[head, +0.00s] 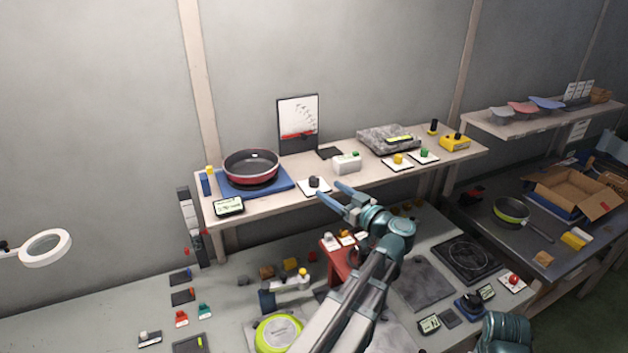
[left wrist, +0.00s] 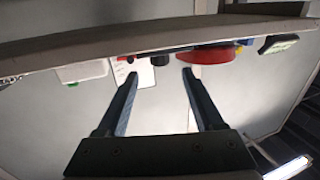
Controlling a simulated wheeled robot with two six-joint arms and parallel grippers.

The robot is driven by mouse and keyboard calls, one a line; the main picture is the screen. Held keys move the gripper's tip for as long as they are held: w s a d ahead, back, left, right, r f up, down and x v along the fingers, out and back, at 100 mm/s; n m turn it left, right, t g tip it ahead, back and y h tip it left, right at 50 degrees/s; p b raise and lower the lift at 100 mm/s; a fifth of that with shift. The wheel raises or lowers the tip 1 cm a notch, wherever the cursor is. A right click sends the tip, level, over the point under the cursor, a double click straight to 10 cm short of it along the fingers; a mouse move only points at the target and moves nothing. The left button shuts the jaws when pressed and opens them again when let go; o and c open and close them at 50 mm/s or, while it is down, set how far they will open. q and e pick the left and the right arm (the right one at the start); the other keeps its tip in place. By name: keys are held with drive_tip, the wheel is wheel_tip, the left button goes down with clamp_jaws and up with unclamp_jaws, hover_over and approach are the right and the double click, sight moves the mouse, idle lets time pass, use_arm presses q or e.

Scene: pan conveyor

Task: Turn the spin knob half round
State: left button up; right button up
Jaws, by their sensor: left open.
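The spin knob looks to be the small black knob (head: 314,181) on a white plate near the front edge of the raised shelf. My left gripper (head: 328,191) is open, its two fingers just in front and to the right of the knob, apart from it. In the left wrist view, which is upside down, a dark knob (left wrist: 157,60) shows between and beyond the open fingertips (left wrist: 160,74). Nothing is between the fingers. My right gripper is not in view; only part of that arm shows at the lower right.
The shelf (head: 270,207) also holds a red-rimmed pan (head: 251,167) on a blue base at left. A white box with a green button (head: 346,164) stands to the knob's right, and a chart board (head: 298,118) behind. Small parts crowd the lower table.

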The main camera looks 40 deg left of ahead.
sight(318, 182)
use_arm(q)
drive_tip(key=x, duration=0.8)
drive_tip(key=shift+c, duration=0.3)
clamp_jaws()
